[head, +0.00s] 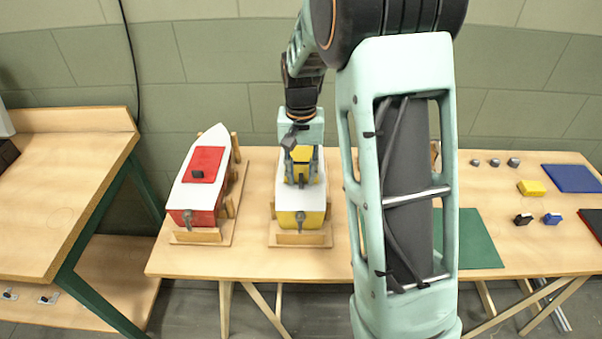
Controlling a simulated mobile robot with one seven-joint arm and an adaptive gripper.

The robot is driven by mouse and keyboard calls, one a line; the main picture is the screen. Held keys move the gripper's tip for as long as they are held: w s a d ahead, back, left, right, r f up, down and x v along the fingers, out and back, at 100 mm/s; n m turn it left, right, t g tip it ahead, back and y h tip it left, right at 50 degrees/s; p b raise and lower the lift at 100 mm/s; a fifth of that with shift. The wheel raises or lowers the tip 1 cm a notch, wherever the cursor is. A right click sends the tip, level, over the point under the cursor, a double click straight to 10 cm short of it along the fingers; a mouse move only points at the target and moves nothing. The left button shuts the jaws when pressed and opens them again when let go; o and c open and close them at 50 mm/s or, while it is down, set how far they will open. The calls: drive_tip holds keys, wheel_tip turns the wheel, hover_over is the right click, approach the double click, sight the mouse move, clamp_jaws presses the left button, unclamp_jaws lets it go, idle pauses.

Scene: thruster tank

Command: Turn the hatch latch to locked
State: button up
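A boat with a white deck and yellow hull (299,220) stands on a wooden cradle at the middle of the table. A yellow hatch (303,153) is on its deck. My gripper (301,172) reaches down from above, right over this hatch. Its dark fingers are small and overlap the hatch, so I cannot tell whether they touch or hold anything. The hatch latch is mostly hidden by the gripper, and I cannot make out its angle. A second boat with a red hull (191,218) stands to the left, with a red hatch (203,164) and a dark latch (197,174).
My arm hides the table right of the yellow boat. Farther right are a green mat (470,240), a yellow block (531,187), a blue mat (571,178) and several small parts. A separate wooden bench (60,190) stands at the left.

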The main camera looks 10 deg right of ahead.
sight(301, 178)
wheel_tip(301, 178, up, 12)
idle(0.4)
